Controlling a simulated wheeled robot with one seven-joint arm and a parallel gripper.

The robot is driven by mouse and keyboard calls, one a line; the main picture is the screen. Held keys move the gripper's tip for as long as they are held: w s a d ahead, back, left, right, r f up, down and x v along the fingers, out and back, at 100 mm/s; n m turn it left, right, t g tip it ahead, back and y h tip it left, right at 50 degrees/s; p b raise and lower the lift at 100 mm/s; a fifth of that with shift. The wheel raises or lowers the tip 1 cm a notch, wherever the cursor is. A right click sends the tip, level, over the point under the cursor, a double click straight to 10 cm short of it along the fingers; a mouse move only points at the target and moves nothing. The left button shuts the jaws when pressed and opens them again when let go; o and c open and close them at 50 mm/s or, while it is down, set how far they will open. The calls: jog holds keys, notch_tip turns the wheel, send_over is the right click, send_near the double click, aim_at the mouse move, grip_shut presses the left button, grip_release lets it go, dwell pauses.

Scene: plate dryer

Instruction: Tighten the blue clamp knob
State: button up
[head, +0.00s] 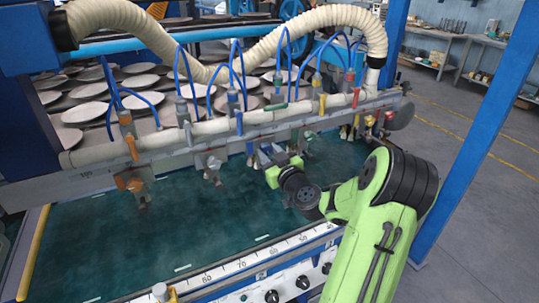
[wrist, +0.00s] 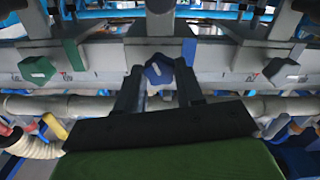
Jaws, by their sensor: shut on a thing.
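The blue clamp knob (wrist: 159,73) shows in the wrist view, on the grey metal bar, near the top middle. My gripper (wrist: 158,78) has its two dark fingers on either side of the knob, shut on it. A blue lever (wrist: 188,50) stands just right of the knob, at the bar. In the head view my gripper (head: 266,155) reaches up to the underside of the bar from the front right. There the knob cannot be made out clearly, as my gripper is in front of it.
In the wrist view a green knob (wrist: 37,69) sits to the left and a grey knob (wrist: 280,70) to the right. In the head view an orange knob (head: 131,183) is further left. Blue hoses (head: 182,75) loop above the bar. The green bed (head: 160,235) below is clear.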

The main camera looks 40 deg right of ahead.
jog(key=m+b, duration=0.1)
jog(key=m, duration=0.4)
jog(key=shift+m+b, duration=0.4)
jog(key=m, duration=0.5)
jog(key=shift+r+m, duration=0.1)
jog(key=shift+m, duration=0.2)
jog(key=m+p, duration=0.1)
jog(key=m, duration=0.5)
jog(key=m+p, duration=0.2)
jog(key=m, duration=0.3)
jog(key=shift+m, duration=0.4)
jog(key=o, duration=1)
jog(key=shift+o, duration=0.2)
